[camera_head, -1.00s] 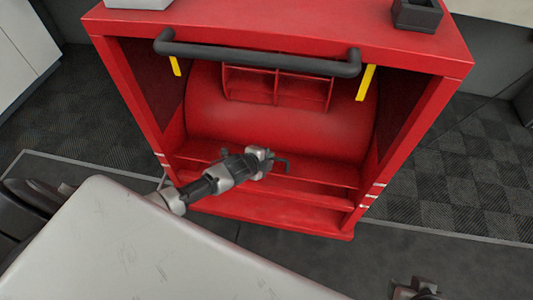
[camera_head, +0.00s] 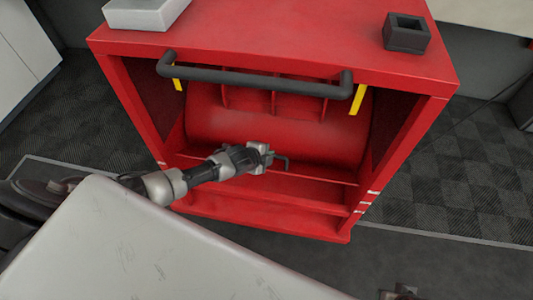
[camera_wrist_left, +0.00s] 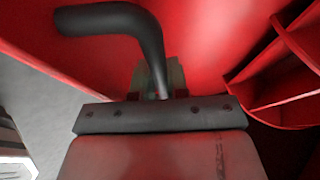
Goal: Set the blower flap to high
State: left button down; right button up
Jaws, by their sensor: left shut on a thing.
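The blower is a red box (camera_head: 280,228) with an open front and a curved red drum (camera_head: 270,125) inside. A thin dark bent lever (camera_head: 284,160) sticks out to the right of my left gripper (camera_head: 264,156), low in front of the drum. In the left wrist view the lever (camera_wrist_left: 152,45) is a thick dark L-shape rising from the jaws. My left gripper is shut on this lever; its fingertips are partly hidden. A dark part of my right arm (camera_head: 400,293) just shows at the bottom edge; its jaws cannot be made out.
A black bar handle (camera_head: 255,79) crosses the upper front of the box, with yellow strips (camera_head: 357,99) near both ends. A grey tray (camera_head: 146,13) and a dark square holder (camera_head: 407,33) stand on top. Red ribs (camera_wrist_left: 285,75) lie right of the lever in the wrist view.

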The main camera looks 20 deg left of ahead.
pick_arm(q)
jog(key=shift+w+a+r, duration=0.1)
jog(key=shift+w+r, duration=0.15)
jog(key=c, duration=1.1)
grip_release()
jog(key=shift+c, duration=0.2)
pick_arm(e)
jog(key=shift+w+r, duration=0.15)
pick_arm(q)
jog(key=shift+f, duration=0.1)
jog(key=shift+s, duration=0.1)
jog(key=shift+s, duration=0.15)
jog(key=p+v, duration=0.2)
jog(key=v, duration=0.2)
jog(key=shift+r, duration=0.35)
jog(key=p+v, duration=0.2)
jog(key=v, duration=0.4)
pick_arm(e)
notch_tip(320, 180, down, 15)
jog(key=s, duration=0.2)
jog(key=shift+g, duration=0.4)
